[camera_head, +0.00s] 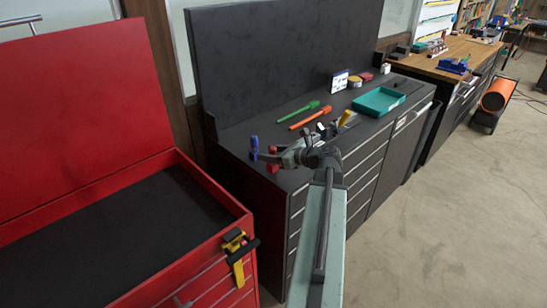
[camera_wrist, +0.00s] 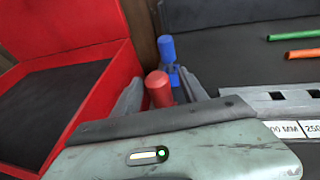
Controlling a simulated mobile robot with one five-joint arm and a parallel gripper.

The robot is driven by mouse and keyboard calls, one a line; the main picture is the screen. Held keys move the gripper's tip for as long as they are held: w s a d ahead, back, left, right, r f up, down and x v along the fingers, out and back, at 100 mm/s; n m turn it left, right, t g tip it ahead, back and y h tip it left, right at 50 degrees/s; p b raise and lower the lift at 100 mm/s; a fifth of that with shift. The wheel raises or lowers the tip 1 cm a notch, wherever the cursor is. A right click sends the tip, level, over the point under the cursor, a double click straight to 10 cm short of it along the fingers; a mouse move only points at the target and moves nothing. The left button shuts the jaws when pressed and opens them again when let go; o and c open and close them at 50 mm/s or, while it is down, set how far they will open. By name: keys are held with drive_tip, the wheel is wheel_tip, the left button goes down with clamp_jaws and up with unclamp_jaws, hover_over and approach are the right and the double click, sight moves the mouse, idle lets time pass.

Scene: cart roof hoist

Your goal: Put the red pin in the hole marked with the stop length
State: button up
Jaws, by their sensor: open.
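The red pin (camera_wrist: 158,90) stands between the spread fingers of my gripper (camera_wrist: 160,95) in the wrist view; I cannot tell whether a finger touches it. In the head view my gripper (camera_head: 274,158) is at the bench's near left corner, with red (camera_head: 272,168) showing beside it. A blue pin (camera_wrist: 167,48) stands just behind the red one; it also shows in the head view (camera_head: 254,146). A grey rail with dark slots (camera_wrist: 262,99) lies at right in the wrist view. Its white labels (camera_wrist: 287,130) read partly "00 MM" and "250". A white card (camera_head: 339,81) stands on the bench, its text unreadable.
The dark bench (camera_head: 232,143) holds a green tool (camera_head: 298,112), an orange tool (camera_head: 305,119) and a teal tray (camera_head: 378,101). A red cart (camera_head: 190,265) with raised lid stands at left, a yellow and black piece (camera_head: 237,262) on its edge. Open floor is at right.

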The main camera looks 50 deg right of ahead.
drive_tip(key=shift+x, duration=0.95)
drive_tip(key=shift+s, duration=0.1)
clamp_jaws()
drive_tip(key=shift+r+p, duration=0.4)
drive_tip(key=shift+r, duration=0.1)
drive_tip(key=d+p+v, duration=0.3)
drive_tip(key=p+v, duration=0.1)
drive_tip(key=v, duration=1.2)
drive_tip(key=shift+d+f, duration=0.2)
drive_tip(key=shift+f, duration=0.15)
